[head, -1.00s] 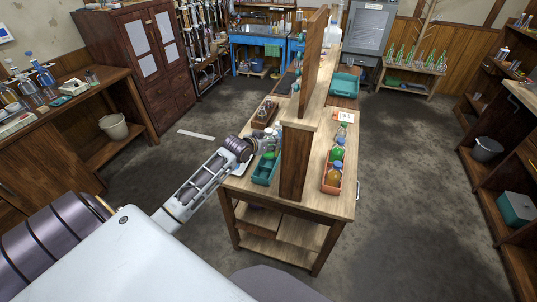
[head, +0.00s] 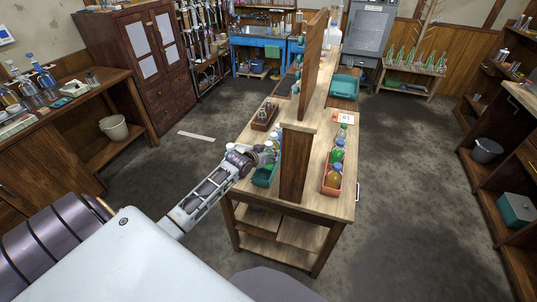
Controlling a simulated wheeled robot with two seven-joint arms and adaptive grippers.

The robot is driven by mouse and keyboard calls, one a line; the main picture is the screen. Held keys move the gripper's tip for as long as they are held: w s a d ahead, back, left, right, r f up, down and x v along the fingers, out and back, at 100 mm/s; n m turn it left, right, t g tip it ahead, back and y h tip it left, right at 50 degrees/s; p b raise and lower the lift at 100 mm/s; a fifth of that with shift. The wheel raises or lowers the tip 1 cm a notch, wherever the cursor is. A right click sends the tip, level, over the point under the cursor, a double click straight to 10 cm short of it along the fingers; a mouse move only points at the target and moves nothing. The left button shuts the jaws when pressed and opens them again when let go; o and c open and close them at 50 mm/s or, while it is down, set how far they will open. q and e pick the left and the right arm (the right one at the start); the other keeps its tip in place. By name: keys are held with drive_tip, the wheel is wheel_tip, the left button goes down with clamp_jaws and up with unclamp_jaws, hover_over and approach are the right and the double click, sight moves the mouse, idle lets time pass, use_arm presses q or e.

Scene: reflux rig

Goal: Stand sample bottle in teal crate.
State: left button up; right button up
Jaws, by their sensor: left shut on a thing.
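The teal crate (head: 263,181) stands on the near left part of the wooden bench, left of the upright wooden panel. My left gripper (head: 268,155) is at the crate's far side, above it, and is shut on the sample bottle, which is mostly hidden by the gripper. Small pale and blue tops show just beyond the fingers, and I cannot tell which belongs to the held bottle. Whether the bottle touches the crate floor cannot be seen. My right gripper is not in view.
The upright wooden panel (head: 295,165) stands close to the right of the crate. Behind the gripper is a brown wooden rack (head: 264,117). Across the panel, an orange crate (head: 331,187) holds bottles. Another teal tray (head: 345,85) lies farther back.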

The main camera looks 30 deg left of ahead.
use_arm(q)
drive_tip(key=shift+f, duration=0.2)
drive_tip(key=shift+f, duration=0.1)
drive_tip(key=o, duration=1.3)
drive_tip(key=shift+v, duration=6)
